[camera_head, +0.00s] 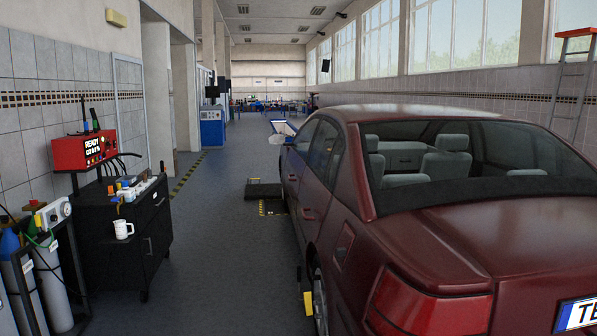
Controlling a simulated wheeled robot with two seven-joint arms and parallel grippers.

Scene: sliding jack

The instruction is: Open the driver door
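A dark red car (440,240) stands on the right, seen from behind and from its left side. Its front left door (294,160), on the driver side, sits flush with the body and looks shut. A small handle (292,178) shows on that door, far off and foreshortened. The rear left door (320,180) is nearer to me and also looks shut. The left side mirror (283,129) sticks out ahead of the front door. Neither of my grippers is in view.
A clear grey floor lane (215,240) runs along the car's left side. A black tool cart (135,235) and gas cylinders (50,280) stand at left. A low black platform (263,190) lies near the front door. A yellow piece (308,303) is beside the rear wheel.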

